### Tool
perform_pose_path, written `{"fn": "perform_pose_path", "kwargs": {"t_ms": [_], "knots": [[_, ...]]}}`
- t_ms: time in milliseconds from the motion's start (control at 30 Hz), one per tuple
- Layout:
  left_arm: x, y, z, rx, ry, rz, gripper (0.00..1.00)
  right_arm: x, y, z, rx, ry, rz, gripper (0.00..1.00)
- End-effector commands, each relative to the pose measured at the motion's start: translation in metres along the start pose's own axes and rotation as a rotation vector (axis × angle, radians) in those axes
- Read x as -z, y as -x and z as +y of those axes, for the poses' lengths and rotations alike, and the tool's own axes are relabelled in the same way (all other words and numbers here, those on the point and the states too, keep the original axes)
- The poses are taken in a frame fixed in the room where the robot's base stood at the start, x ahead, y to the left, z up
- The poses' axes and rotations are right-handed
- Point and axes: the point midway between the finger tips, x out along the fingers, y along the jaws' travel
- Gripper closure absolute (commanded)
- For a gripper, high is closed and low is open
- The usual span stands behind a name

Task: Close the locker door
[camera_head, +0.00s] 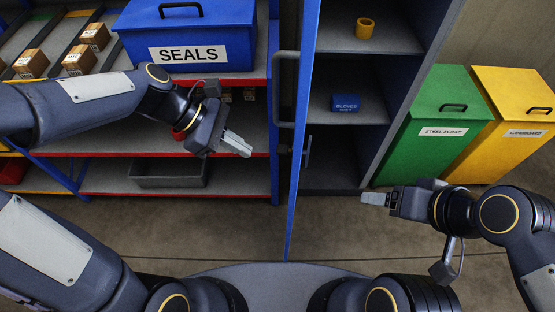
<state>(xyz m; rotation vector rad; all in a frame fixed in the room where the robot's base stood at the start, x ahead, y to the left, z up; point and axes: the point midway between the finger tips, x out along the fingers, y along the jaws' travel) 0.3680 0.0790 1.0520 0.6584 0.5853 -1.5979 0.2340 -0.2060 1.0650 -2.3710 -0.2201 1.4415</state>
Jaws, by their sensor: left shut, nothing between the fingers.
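The locker (345,160) stands at the centre with its front open, showing grey shelves inside. Its blue door (303,110) is swung out toward me and seen nearly edge-on, with a handle (307,150) on its right face. My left gripper (239,144) is shut and empty, in front of the shelving to the left of the door and apart from it. My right gripper (374,198) is at the lower right, in front of the locker's base, to the right of the door. Its fingers look together, seen from the side, with nothing visible between them.
A blue SEALS bin (190,35) and a grey tray (168,174) are on the left shelving. Floor before the locker is clear.

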Motion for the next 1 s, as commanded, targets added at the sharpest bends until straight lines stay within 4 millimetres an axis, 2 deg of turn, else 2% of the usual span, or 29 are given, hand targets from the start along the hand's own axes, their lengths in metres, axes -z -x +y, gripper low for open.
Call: {"fn": "perform_pose_path", "kwargs": {"t_ms": [33,200,267,400,600,1000], "knots": [[0.0,-0.013,-0.002,0.007,-0.001,0.001,1.0,0.0,0.0,0.0,0.0,0.0,0.0,0.26],[0.001,-0.049,-0.002,0.007,-0.001,0.001,1.0,0.0,-0.001,0.0,0.0,0.0,0.0,0.26],[0.001,-0.06,-0.002,0.006,-0.001,0.002,1.0,0.0,-0.001,0.0,0.0,0.0,0.0,0.26],[-0.018,-0.073,-0.001,0.003,-0.004,0.002,1.0,0.003,0.005,-0.002,0.0,0.0,0.0,0.26],[-0.028,-0.083,-0.001,0.001,-0.003,0.001,1.0,0.003,0.007,-0.003,0.0,0.0,0.0,0.26],[-0.029,-0.085,-0.001,0.0,-0.003,0.001,1.0,0.003,0.007,-0.003,0.0,0.0,0.0,0.26]]}}
